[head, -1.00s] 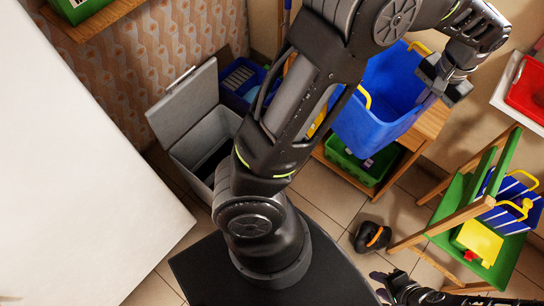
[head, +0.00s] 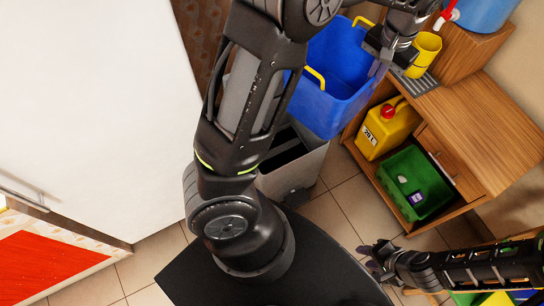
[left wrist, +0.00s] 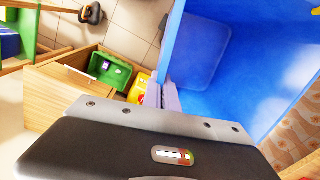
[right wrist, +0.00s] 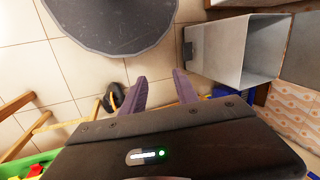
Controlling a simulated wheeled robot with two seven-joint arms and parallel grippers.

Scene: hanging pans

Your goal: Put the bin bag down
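My left gripper (head: 388,52) is shut on the wall of a blue bin (head: 335,88) with yellow handles and holds it up in the air. In the left wrist view its fingers (left wrist: 162,97) are close together at the edge of the blue bin (left wrist: 235,65). My right gripper (head: 380,258) is low at the right; its fingers (right wrist: 160,92) are apart with nothing between them. A black rounded object with an orange band (right wrist: 113,97) lies on the floor; I cannot tell whether it is the bin bag. No other bin bag is recognisable.
A grey bin (head: 295,165) stands on the floor, partly below the blue bin. A wooden cabinet (head: 490,125) at the right holds a yellow canister (head: 385,130) and a green crate (head: 415,183). A white surface (head: 100,110) fills the left. Some tiled floor (head: 335,215) is clear.

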